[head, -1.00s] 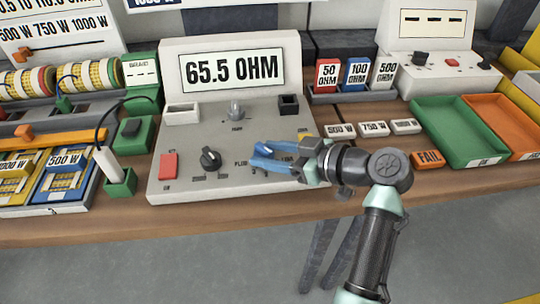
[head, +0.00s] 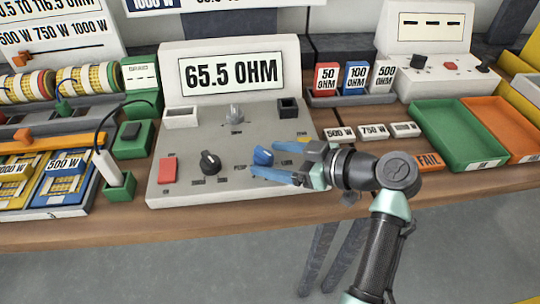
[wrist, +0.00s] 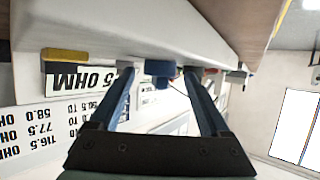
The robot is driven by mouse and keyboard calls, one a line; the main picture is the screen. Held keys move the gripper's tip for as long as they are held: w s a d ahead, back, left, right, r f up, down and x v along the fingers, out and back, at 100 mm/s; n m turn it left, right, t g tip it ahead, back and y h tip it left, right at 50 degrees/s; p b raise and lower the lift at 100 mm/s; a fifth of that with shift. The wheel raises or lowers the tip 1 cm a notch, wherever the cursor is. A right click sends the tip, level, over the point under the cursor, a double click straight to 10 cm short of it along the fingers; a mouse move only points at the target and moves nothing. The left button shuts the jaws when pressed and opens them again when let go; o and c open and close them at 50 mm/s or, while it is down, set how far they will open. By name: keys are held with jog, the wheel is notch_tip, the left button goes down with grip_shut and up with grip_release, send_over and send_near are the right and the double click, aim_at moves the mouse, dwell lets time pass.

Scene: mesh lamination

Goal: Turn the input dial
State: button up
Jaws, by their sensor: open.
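The grey test console (head: 150,195) has a sloped panel and a display (head: 231,72) reading 65.5 OHM. Its panel carries a blue knob (head: 263,157), a black dial (head: 210,161) and a grey knob (head: 235,112); their labels are too small to read surely, so I cannot tell which is the input dial. My gripper (head: 272,166) is open, with its blue fingers at the blue knob from the right. In the wrist view the blue knob (wrist: 160,76) sits between the two fingertips, with gaps at both sides and no clear contact.
A red switch (head: 168,170), a white socket (head: 182,115) and a black socket (head: 288,106) are on the same panel. A green box with a plugged cable (head: 121,188) stands left. Green (head: 448,150) and orange (head: 505,125) trays lie right, beside several wattage labels (head: 373,131).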

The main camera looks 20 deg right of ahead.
jog(key=v, duration=1.1)
jog(key=shift+s+d, duration=0.25)
jog(key=shift+s, duration=0.05)
jog(key=shift+r, duration=0.1)
jog(key=w+a+r+m+t+h, duration=0.25)
jog(key=w+a+r, duration=0.3)
jog(key=r, duration=0.45)
jog(key=w+a+r+m+t+h, duration=0.2)
jog(key=w+a+r+t+h, duration=0.25)
jog(key=w+r, duration=0.35)
jog(key=s+a+r+m+t, duration=0.1)
jog(key=s+a+r+t, duration=0.2)
jog(key=s+a+r, duration=0.4)
jog(key=s+a+r+m+t, duration=0.1)
jog(key=s+a+r+t, duration=0.25)
jog(key=r, duration=0.55)
jog(key=s+a+r+t, duration=0.35)
jog(key=s+r, duration=0.25)
jog(key=r, duration=0.2)
notch_tip(320, 180, up, 15)
jog(key=w+p, duration=0.1)
jog(key=p, duration=1.6)
jog(key=shift+d+r+g, duration=0.15)
jog(key=shift+g, duration=0.25)
